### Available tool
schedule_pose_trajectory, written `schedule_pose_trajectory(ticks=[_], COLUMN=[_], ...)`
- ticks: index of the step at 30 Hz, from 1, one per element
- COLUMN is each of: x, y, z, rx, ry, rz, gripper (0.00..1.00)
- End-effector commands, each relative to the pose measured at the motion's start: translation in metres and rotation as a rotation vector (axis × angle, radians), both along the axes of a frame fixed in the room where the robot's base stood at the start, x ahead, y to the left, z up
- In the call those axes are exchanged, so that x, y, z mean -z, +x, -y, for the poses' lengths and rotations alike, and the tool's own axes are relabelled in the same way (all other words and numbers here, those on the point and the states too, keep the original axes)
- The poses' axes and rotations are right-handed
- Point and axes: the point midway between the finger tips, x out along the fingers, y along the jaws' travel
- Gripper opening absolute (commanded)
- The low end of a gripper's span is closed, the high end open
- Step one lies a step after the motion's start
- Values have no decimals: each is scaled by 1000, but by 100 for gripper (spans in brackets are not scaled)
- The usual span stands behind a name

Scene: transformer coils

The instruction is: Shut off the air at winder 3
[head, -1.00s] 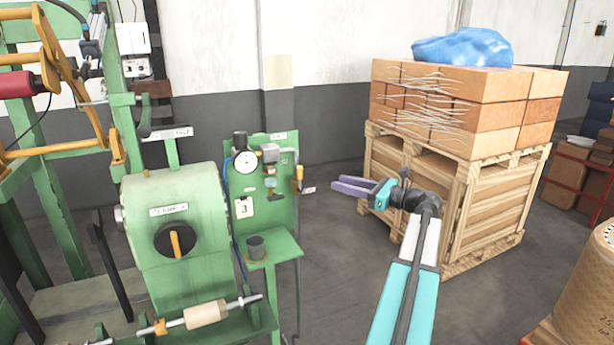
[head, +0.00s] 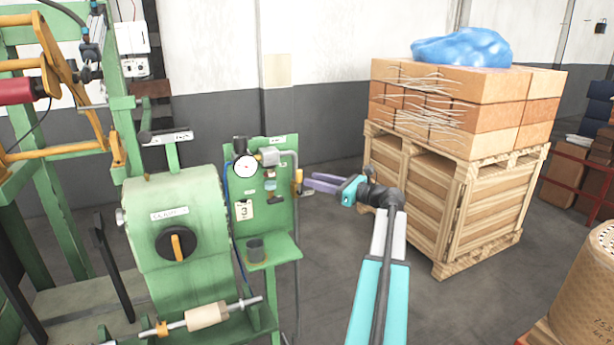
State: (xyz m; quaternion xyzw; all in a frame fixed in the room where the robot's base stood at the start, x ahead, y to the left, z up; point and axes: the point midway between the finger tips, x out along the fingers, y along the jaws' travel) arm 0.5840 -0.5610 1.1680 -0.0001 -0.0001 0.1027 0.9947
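The green air panel (head: 283,222) stands left of centre, with a white card marked 3 (head: 245,211), a round gauge (head: 245,166) and a small regulator with a bowl (head: 270,170). A grey pipe bends down its right side to a small yellow-orange valve handle (head: 299,176), which looks upright. My gripper (head: 308,183) has purple fingers pointing left, their tips just right of the handle. The fingers look parted, with nothing seen between them. Whether a tip touches the handle cannot be told. The small tag by the handle is now hidden behind the fingers.
The green winder (head: 178,215) with a black knob (head: 176,243) stands left of the panel. A cup (head: 255,248) sits on the panel's shelf. A wooden crate (head: 490,215) stacked with boxes stands close behind my arm on the right. Floor between is clear.

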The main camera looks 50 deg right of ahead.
Motion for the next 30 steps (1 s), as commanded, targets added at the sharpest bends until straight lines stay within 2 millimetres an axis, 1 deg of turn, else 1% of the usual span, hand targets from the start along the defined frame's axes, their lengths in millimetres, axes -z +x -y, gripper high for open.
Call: schedule_pose_trajectory(ticks=[1,3,9,14,22,28,30], x=[-2,-2,-1,-1,0,0,0], y=[9,17,35,41,41,40,40], z=[-2,-3,-7,-8,-8,-8,-8], rx=[-3,-1,0,1,1,2,2], ry=[1,1,1,0,0,0,0], rz=[0,0,0,0,0,0,0], gripper=[34,34,34,34,34,0,0])
